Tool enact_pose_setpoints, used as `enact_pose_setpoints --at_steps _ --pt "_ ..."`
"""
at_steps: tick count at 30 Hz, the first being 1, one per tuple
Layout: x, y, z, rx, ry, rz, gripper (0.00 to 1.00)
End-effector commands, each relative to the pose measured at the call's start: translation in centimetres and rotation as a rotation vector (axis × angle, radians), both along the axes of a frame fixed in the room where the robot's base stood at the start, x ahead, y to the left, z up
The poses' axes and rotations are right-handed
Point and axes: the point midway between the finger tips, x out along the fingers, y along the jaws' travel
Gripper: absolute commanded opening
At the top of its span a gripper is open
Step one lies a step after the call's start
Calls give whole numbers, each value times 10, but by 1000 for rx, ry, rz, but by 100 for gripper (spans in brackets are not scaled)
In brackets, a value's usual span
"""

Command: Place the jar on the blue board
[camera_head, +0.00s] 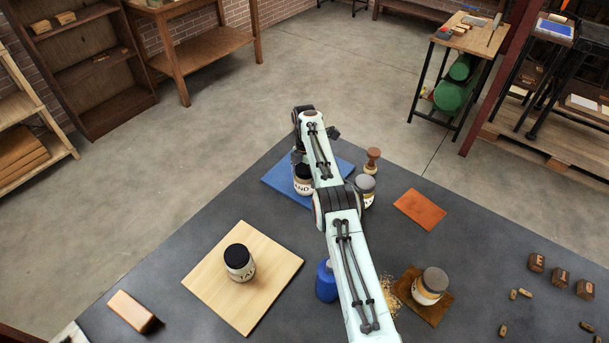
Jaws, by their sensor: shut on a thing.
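The blue board (280,185) lies flat on the dark table, partly hidden by my arm. A jar (303,186) with a black lid and a pale label, partly readable as "AND", shows over the board, just left of my arm. My gripper (298,160) is mostly hidden behind my wrist; dark parts of it show just above the black lid, and it appears shut on this jar. I cannot tell whether the jar's base touches the board. Another black-lidded jar (239,265) stands on the pale wooden board (215,285).
Grey-lidded jars stand right of my arm (367,193) and on a brown mat (410,285). A wooden-handled stamp (373,160) and an orange-brown pad (420,210) are near the back edge. A blue bottle (326,282) stands beside my arm. Lettered blocks (560,277) lie at right.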

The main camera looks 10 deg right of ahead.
Motion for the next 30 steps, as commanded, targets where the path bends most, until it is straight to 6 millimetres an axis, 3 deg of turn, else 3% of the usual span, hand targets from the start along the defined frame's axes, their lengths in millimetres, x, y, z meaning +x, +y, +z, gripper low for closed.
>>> enact_pose_setpoints --at_steps 11,12,14,24,30 --pt "0 0 -4 0 -1 1 25" --pt "0 0 -4 0 -1 1 78" --pt "0 0 -4 0 -1 1 92" --pt "0 0 -2 0 -1 1 92" --pt "1 0 26 -1 -4 1 92"
